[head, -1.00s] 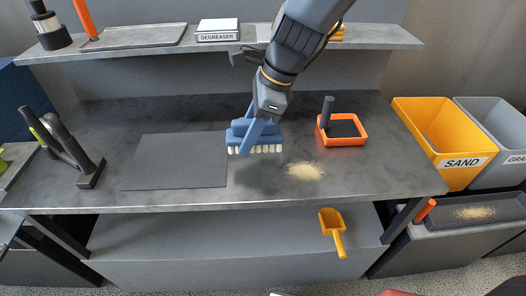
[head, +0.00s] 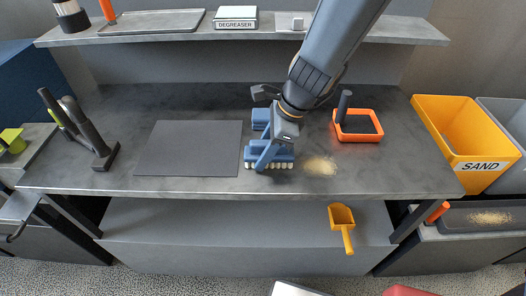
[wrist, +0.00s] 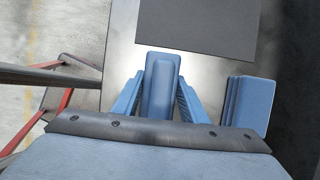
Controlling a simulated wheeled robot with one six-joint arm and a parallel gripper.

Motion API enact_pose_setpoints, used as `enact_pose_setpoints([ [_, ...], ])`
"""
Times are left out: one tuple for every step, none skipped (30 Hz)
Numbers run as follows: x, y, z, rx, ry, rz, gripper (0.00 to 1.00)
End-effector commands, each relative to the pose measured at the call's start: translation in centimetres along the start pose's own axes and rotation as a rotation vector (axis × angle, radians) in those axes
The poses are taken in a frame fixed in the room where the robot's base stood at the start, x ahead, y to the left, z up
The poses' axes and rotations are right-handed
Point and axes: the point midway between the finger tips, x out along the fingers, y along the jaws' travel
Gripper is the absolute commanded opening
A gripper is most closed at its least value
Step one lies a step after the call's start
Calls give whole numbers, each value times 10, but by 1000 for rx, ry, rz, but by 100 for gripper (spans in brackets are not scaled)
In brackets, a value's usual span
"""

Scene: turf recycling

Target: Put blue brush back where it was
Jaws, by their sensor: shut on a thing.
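The blue brush (head: 282,157) has pale bristles facing down and is at the front middle of the worktop, between the dark mat and a sand pile. My gripper (head: 265,160) is shut on it. In the wrist view, the brush's rounded blue top (wrist: 161,88) sits between my two blue fingers. The bristles look very close to the worktop; I cannot tell whether they touch. A separate blue block (head: 261,117) lies just behind the brush, partly hidden by my arm. It also shows at the right in the wrist view (wrist: 250,101).
The dark mat (head: 190,148) lies left of the brush. Right are the sand pile (head: 320,166) and an orange tray (head: 358,137) with a dark handle. A black tool stand (head: 105,158) is far left. A shelf (head: 160,36) runs above; a yellow scoop (head: 342,225) sits below.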

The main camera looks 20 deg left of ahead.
Motion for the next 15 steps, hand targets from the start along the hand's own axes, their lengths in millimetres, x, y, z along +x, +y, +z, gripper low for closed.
enact_pose_setpoints([
  [0, 0, 0, 0, 0, 0, 18],
  [0, 0, 0, 0, 0, 0, 18],
  [0, 0, 0, 0, 0, 0, 18],
  [0, 0, 0, 0, 0, 0, 18],
  [0, 0, 0, 0, 0, 0, 18],
  [1, 0, 0, 0, 0, 0, 18],
  [2, 0, -1, 0, 0, 0, 18],
  [3, 0, -1, 0, 0, 0, 18],
  [2, 0, -1, 0, 0, 0, 46],
  [2, 0, -1, 0, 0, 0, 51],
  [2, 0, -1, 0, 0, 0, 56],
  [2, 0, -1, 0, 0, 0, 58],
  [2, 0, -1, 0, 0, 0, 58],
  [2, 0, -1, 0, 0, 0, 58],
  [2, 0, -1, 0, 0, 0, 58],
])
